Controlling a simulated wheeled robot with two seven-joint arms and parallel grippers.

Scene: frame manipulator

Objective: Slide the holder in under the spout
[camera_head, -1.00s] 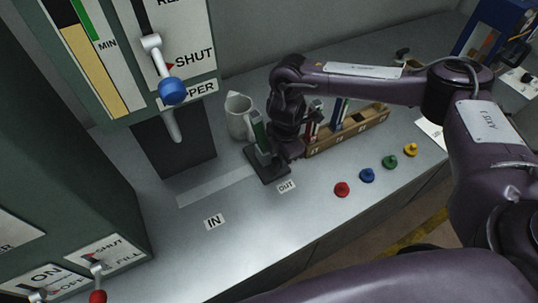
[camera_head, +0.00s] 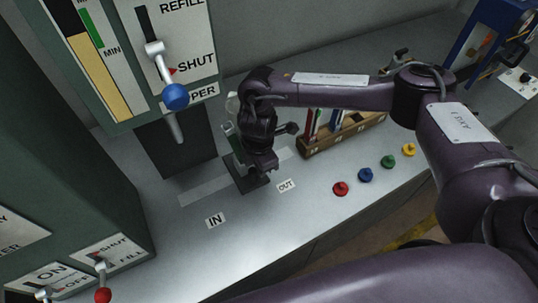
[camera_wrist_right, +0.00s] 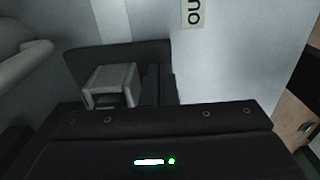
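The holder (camera_head: 249,182) has a dark flat base and a grey upright part. It stands on the pale track strip (camera_head: 205,186) between the OUT label (camera_head: 287,185) and the IN label (camera_head: 215,220), nearer OUT. My right gripper (camera_head: 266,170) is low at the holder's right side and hides part of it. In the right wrist view, the holder's grey upright (camera_wrist_right: 112,84) is just left of the dark fingers (camera_wrist_right: 162,85), which look closed together. Any contact there is unclear. The spout (camera_head: 175,128) hangs below the hopper panel, to the holder's left. My left gripper is out of view.
A pale jug (camera_head: 232,104) stands behind the holder, partly hidden by my wrist. A wooden rack (camera_head: 345,136) is at right, with red, blue, green and yellow knobs in front. A panel with levers (camera_head: 102,267) stands at lower left. The strip toward IN is clear.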

